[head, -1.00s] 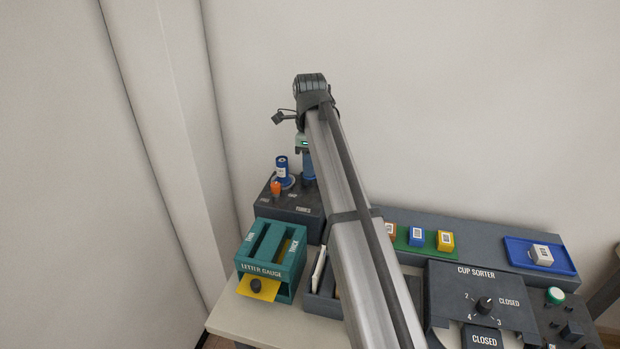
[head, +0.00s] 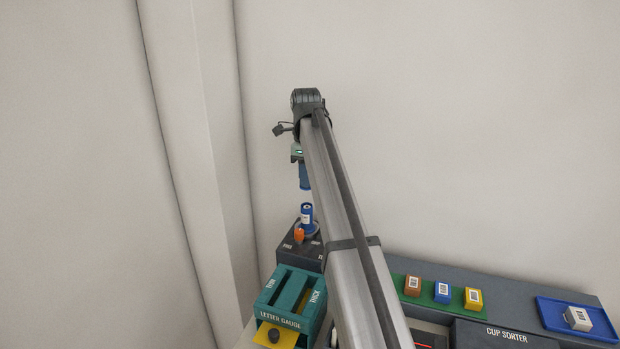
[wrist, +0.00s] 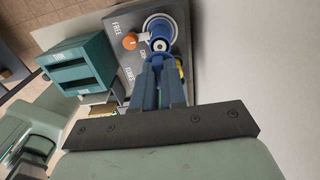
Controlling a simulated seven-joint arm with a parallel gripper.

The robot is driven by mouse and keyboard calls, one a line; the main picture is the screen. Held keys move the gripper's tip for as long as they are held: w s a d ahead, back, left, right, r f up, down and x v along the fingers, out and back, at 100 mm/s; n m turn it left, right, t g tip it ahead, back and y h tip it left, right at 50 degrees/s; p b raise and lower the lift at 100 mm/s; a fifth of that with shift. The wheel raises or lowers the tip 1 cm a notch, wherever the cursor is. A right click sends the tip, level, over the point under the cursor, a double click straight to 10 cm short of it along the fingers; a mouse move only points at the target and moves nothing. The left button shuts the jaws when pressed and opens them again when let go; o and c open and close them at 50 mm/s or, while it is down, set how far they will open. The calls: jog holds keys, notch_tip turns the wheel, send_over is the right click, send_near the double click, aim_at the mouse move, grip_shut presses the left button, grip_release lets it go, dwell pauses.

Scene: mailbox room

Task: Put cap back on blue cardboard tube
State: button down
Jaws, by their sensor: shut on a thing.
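The blue cardboard tube (head: 306,215), with a white label, stands upright in a round holder on a dark box. In the wrist view, the tube (wrist: 160,40) shows its round end just beyond my fingertips. My gripper (head: 305,184) points down above the tube in the head view, with a gap between them. It is shut on a small blue thing, seemingly the cap, mostly hidden by the blue fingers, so its outline is unclear.
An orange knob (head: 299,235) stands on the dark box (head: 290,254) close beside the tube. A teal letter gauge (head: 290,297) is in front. A green strip (head: 426,289) with several colored blocks and a blue tray (head: 551,312) lie to the right.

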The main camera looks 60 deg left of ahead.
jog(key=shift+f, duration=2.8)
jog(key=shift+f, duration=0.15)
jog(key=c, duration=0.6)
grip_release()
jog(key=shift+c, duration=0.2)
jog(key=shift+r, duration=3.55)
grip_shut()
